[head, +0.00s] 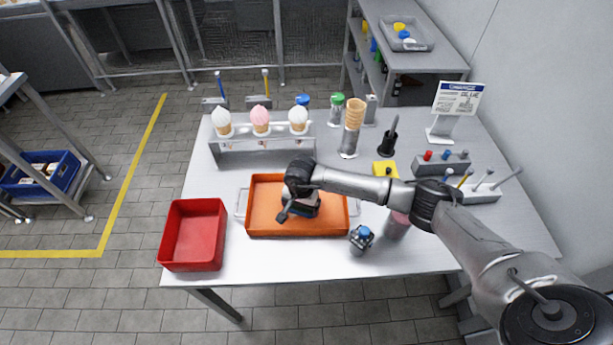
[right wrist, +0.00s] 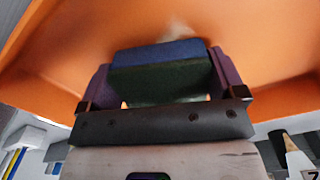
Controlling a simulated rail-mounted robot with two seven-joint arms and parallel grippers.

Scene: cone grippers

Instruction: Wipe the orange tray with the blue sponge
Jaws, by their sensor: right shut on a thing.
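The orange tray (head: 335,218) lies on the table, left of the middle, with a light handle at each side. My right gripper (head: 300,208) is down inside the tray, reaching in from the right. In the right wrist view its two purple fingers are shut on the blue sponge (right wrist: 160,54), which has a dark green side facing the camera. The tray's orange surface (right wrist: 270,40) fills the background there, with a pale smear just beyond the sponge. In the head view the gripper mostly hides the sponge. I cannot tell whether the sponge touches the tray floor. My left gripper is not in view.
A red bin (head: 194,234) stands left of the tray. Behind the tray is a rack with three ice-cream cones (head: 261,120). A yellow block (head: 385,168) lies behind my arm.

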